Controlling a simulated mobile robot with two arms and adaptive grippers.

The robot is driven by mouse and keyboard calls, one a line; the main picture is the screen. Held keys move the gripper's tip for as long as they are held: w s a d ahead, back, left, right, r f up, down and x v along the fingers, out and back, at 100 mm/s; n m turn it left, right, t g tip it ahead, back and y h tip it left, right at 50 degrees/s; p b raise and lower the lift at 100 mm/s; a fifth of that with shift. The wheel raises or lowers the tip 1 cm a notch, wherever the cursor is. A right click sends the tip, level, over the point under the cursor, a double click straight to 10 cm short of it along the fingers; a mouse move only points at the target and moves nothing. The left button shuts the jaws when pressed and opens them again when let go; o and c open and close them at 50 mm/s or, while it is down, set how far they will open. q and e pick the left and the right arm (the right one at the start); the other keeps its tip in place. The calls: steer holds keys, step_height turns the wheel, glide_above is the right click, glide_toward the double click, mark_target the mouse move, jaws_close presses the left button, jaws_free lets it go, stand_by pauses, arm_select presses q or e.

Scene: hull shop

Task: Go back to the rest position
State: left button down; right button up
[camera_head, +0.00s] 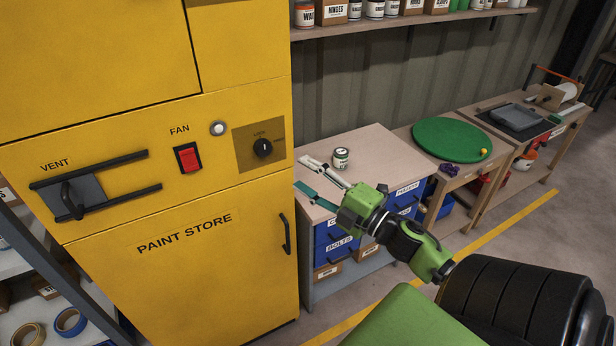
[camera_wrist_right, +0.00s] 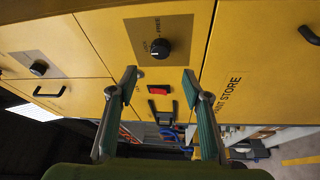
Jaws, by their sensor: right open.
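My right gripper (camera_head: 318,179) is open and empty, reaching from the lower right toward the yellow paint store cabinet (camera_head: 185,262). Its fingers point left, over the near bench. In the right wrist view the right gripper (camera_wrist_right: 160,82) is open, with its two fingers spread in front of the yellow cabinet front (camera_wrist_right: 85,30). A black knob (camera_wrist_right: 160,48) and a red switch (camera_wrist_right: 158,90) show between or just beyond the fingertips. The knob also shows in the head view (camera_head: 263,148). My left gripper is in neither view.
A small can (camera_head: 341,158) stands on the bench (camera_head: 385,150) just behind my right gripper. Blue drawers (camera_head: 338,250) are below it. A green round mat (camera_head: 450,138) lies on a bench further right. A shelf (camera_head: 400,24) with cans and boxes hangs above. Open floor (camera_head: 530,240) lies at right.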

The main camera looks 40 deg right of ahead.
stand_by(0.5)
steer(key=s+d+f+m+g+h+b, duration=0.1)
steer(key=d+f+m+g+h, duration=0.15)
steer(key=f, duration=0.75)
steer(key=d+f+m+g+h, duration=0.15)
steer(key=f+m, duration=0.25)
steer(key=f, duration=0.5)
steer(key=s+a+f+m+g+h+b, duration=0.15)
steer(key=s+f, duration=0.35)
steer(key=f, duration=0.7)
steer(key=s+f+m+g+y, duration=0.1)
steer(key=s+f+m+g, duration=0.25)
steer(key=f, duration=0.85)
steer(key=s+a+f+m+g+b, duration=0.1)
steer(key=s+a+f+g, duration=0.1)
steer(key=s+a+f, duration=0.5)
steer(key=s+a+f+m+g, duration=0.2)
steer(key=s+a+f+g, duration=0.1)
steer(key=s+f, duration=0.7)
steer(key=s+a+f+g, duration=0.2)
steer(key=s+a+f, duration=0.2)
steer(key=s, duration=0.3)
steer(key=s+a+f+m+g+y+b, duration=0.1)
steer(key=s+a+f+g, duration=0.1)
steer(key=s+a+f, duration=0.3)
steer(key=shift+s+a, duration=0.2)
steer(key=shift+s, duration=0.85)
steer(key=shift+y, duration=0.25)
